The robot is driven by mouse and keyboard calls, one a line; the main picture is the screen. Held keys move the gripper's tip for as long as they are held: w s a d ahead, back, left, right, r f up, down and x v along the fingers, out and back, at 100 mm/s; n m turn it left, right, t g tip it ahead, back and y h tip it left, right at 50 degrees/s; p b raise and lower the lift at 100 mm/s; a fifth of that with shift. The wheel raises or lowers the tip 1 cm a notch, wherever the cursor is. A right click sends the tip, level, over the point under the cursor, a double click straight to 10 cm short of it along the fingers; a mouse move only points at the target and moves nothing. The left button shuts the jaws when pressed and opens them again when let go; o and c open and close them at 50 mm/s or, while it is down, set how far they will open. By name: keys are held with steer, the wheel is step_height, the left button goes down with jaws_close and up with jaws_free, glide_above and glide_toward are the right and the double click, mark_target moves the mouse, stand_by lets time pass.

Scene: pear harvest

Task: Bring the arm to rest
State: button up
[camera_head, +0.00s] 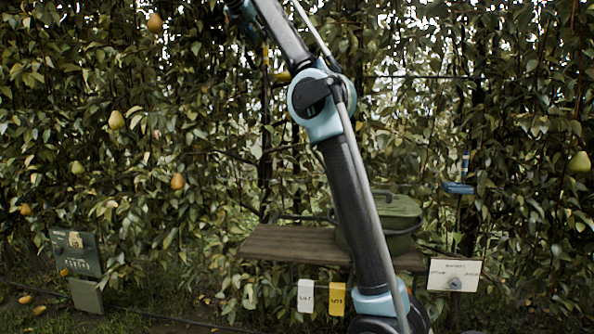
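My arm (350,200) rises from the bottom of the head view, right of the middle. It leans to the left and leaves the picture at the top. A pale blue joint (318,112) shows in its upper half. My gripper does not show in this view, so I cannot see its fingers or whether they hold anything.
A wooden shelf (290,243) with a green lidded pot (402,215) stands behind my arm. White (306,296) and yellow (337,299) tags hang below. A green panel (76,252) is left, a white sign (454,275) right. Pears (117,120) hang in the leafy hedge.

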steer(key=s+d+f+m+g, duration=0.25)
steer(key=d+f+m, duration=0.25)
steer(key=d+f, duration=0.35)
steer(key=s+d+f+m+g, duration=0.2)
steer(key=s+d+f+m, duration=0.25)
steer(key=d+f, duration=0.45)
steer(key=s+d+f+m+g, duration=0.25)
steer(key=d+f+m, duration=0.45)
steer(key=f, duration=0.4)
steer(key=s+d+f+m+y, duration=0.1)
steer(key=s+f+m, duration=0.3)
steer(key=s+f, duration=0.5)
steer(key=s+d+f+m+g+y, duration=0.1)
steer(key=s+d+f+m, duration=0.3)
steer(key=s+f, duration=0.6)
steer(key=s+d+f+m+g+y, duration=0.1)
steer(key=s+f+m, duration=0.5)
steer(key=f, duration=2.3)
steer(key=s+d+y, duration=0.1)
steer(key=s+d, duration=0.1)
steer(key=s, duration=0.1)
steer(key=shift+s+d+y, duration=0.2)
steer(key=shift+s+y, duration=0.15)
steer(key=shift+y, duration=0.05)
steer(key=shift+r, duration=0.1)
steer(key=shift+c, duration=0.7)
steer(key=shift+d, duration=0.1)
